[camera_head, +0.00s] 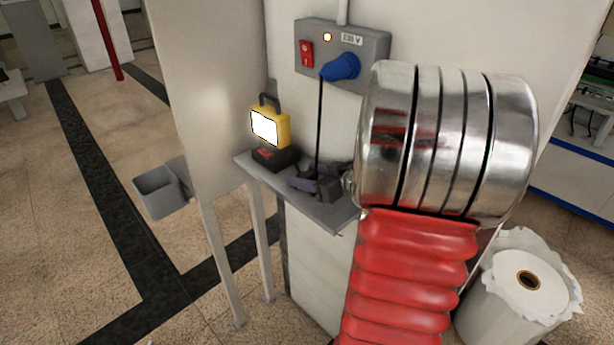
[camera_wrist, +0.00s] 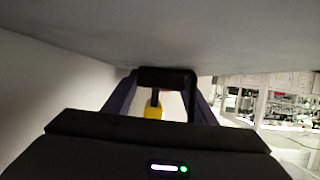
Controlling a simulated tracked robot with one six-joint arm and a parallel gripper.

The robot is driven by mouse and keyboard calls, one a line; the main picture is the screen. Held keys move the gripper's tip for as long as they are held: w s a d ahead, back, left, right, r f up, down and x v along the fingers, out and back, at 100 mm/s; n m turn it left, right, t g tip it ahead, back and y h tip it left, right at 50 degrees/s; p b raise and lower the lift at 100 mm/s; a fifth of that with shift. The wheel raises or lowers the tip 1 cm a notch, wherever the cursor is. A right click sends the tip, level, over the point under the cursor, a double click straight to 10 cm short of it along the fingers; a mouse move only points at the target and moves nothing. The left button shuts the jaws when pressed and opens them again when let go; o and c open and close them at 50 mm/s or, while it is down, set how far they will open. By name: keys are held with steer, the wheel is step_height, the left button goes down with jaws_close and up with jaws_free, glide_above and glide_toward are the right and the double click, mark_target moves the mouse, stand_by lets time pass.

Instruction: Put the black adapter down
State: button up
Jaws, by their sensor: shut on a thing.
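My gripper (camera_head: 310,185) is over the grey shelf (camera_head: 328,217) in the head view, close to its top. In the wrist view the black adapter (camera_wrist: 166,76) is a dark block between the two fingertips, and my gripper is shut on it. In the head view the adapter is hard to tell apart from the dark fingers. Whether it touches the shelf I cannot tell. A black cable (camera_head: 320,125) runs from the blue plug (camera_head: 341,67) down to the gripper.
A yellow work lamp (camera_head: 271,127) on a black and red base (camera_head: 275,158) stands on the shelf, left of my gripper. A grey socket box (camera_head: 312,59) with a red switch is on the wall above. A grey bin (camera_head: 160,191) hangs at the left.

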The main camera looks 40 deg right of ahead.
steer(key=o, duration=1.2)
steer(key=shift+o, duration=0.2)
steer(key=shift+s+r, duration=0.15)
steer(key=shift+s, duration=0.15)
steer(key=v, duration=1.1)
steer(key=shift+s, duration=0.2)
